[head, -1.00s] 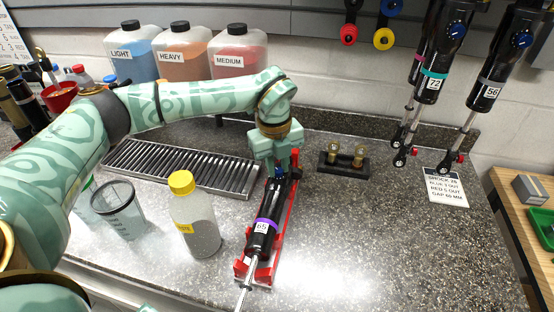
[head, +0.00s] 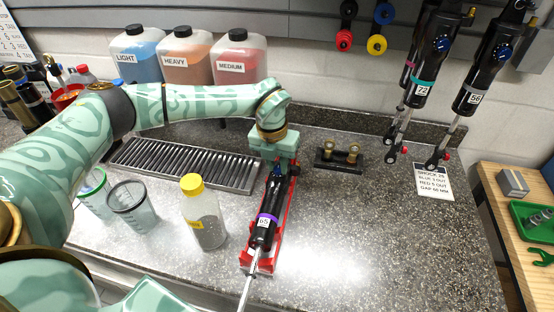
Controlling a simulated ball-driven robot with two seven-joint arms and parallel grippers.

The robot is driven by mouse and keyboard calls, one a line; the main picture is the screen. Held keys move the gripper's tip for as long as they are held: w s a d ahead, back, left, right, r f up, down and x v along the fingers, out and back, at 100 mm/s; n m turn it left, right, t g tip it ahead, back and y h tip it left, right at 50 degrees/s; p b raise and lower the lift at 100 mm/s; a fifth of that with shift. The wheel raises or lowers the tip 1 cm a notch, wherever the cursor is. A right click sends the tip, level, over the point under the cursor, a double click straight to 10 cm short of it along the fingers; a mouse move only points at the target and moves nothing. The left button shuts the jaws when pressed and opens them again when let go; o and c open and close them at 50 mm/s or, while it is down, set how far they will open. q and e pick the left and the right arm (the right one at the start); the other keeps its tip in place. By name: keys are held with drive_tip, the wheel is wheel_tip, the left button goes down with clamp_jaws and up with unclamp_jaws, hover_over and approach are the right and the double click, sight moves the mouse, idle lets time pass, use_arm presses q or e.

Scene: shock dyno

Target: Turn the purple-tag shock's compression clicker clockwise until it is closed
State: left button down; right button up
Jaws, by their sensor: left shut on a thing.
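The purple-tag shock (head: 267,218) is a black body with a purple band and a label that seems to read 65. It lies in a red cradle (head: 287,205) on the speckled counter, its silver shaft pointing toward me. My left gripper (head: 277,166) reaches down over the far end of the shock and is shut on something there. The gripper hides most of that end, so I cannot make out the clicker or its position. My right gripper does not show in the head view.
A yellow-capped bottle (head: 204,212) and a clear cup (head: 132,207) stand left of the cradle. A drain grate (head: 186,165) lies behind them. A brass-topped black fixture (head: 339,155) stands right of the gripper. Shocks (head: 420,80) hang at upper right above a spec card (head: 433,182).

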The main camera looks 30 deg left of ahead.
sight(271, 175)
use_arm(q)
drive_tip(key=shift+m, duration=0.4)
drive_tip(key=c, duration=1.3)
unclamp_jaws()
drive_tip(key=shift+o, duration=0.2)
wheel_tip(271, 175, up, 16)
drive_tip(key=s+a+p, duration=0.1)
drive_tip(key=shift+r, duration=0.15)
drive_tip(key=shift+s, duration=0.1)
